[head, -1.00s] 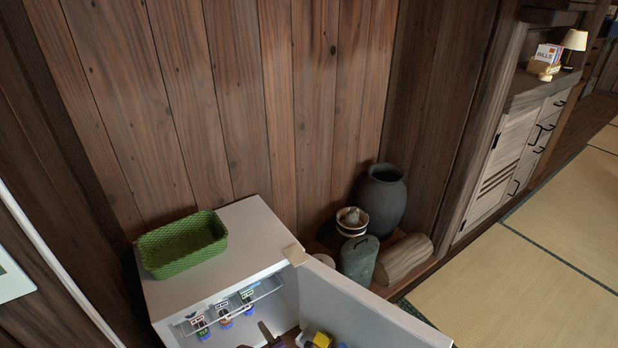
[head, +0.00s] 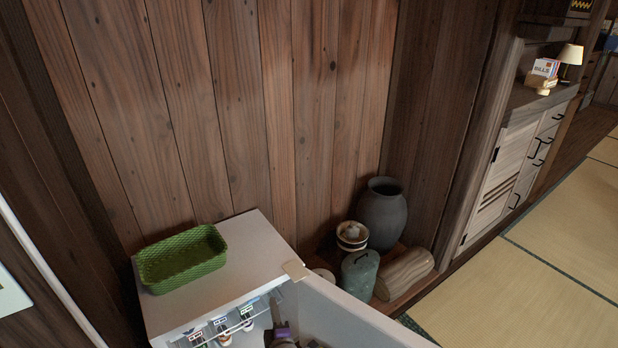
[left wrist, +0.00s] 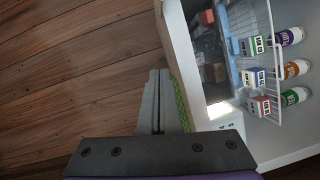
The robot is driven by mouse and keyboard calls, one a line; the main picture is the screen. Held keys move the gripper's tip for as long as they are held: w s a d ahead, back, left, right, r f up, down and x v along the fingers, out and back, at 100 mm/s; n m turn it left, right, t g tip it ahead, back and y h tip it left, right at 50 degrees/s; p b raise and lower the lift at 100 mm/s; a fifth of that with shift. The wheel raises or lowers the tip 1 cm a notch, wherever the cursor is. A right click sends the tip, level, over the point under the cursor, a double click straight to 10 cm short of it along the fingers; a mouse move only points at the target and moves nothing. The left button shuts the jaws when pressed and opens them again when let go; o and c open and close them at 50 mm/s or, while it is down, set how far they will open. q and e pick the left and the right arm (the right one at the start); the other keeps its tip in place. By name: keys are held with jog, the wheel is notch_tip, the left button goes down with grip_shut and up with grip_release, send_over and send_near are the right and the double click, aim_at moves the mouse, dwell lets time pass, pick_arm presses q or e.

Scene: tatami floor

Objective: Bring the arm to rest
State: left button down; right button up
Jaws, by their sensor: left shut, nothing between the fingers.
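My left gripper (head: 282,332) shows at the bottom edge of the head view, between the white fridge body (head: 258,246) and its open door (head: 335,312). Only a small dark and purple part of it is visible there. In the left wrist view its two grey fingers (left wrist: 158,74) are pressed together with nothing between them. They appear in front of the fridge's opening side, with a strip of the green basket (left wrist: 180,104) seen behind them. My right gripper is in neither view.
A green woven basket (head: 182,262) sits on top of the fridge. Small bottles and boxes stand on a wire shelf (left wrist: 262,62) inside. Tatami floor (head: 560,250) at right is clear.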

pick_arm(q)
notch_tip(320, 180, up, 10)
jog(key=d+m+h, duration=0.2)
jog(key=m+h, duration=0.3)
jog(key=m, duration=0.2)
jog(key=s+r+m+g+h, duration=0.3)
jog(key=s+r+m, duration=0.15)
jog(key=s, duration=0.25)
jog(key=s+a+f+m+g+y, duration=0.1)
jog(key=s+a+f+m+g, duration=0.15)
jog(key=s, duration=0.75)
jog(key=s+a+f+m+g+y, duration=0.15)
jog(key=s+a+g, duration=0.25)
jog(key=s, duration=0.5)
jog(key=s+a+f+m+g+y, duration=0.1)
jog(key=s+a+f+m+g, duration=0.2)
jog(key=s, duration=0.7)
notch_tip(320, 180, up, 29)
jog(key=w+t+p, duration=0.1)
jog(key=p, duration=2.4)
jog(key=shift+w+r+t+p, duration=0.15)
jog(key=shift+w+t+p, duration=0.05)
jog(key=shift+t+p, duration=0.15)
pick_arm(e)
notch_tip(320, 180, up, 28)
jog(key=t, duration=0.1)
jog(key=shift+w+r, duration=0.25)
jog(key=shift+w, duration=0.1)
